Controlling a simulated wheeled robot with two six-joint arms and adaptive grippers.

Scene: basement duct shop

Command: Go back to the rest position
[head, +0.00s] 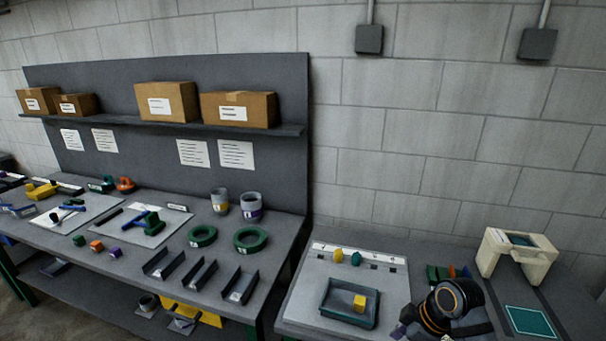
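My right arm comes in at the bottom right, a dark wrist with an orange ring. My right gripper (404,328) seems to be at its lower left, largely cut off by the bottom edge; I cannot make out its fingers or whether it holds anything. It appears just right of a dark tray (329,312) with a yellow cube (359,302) in it. My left gripper is not in view.
A beige machine (515,252) stands at right, behind a green-marked pad (529,321). The left bench (150,258) carries rings, cups, channels and tools.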

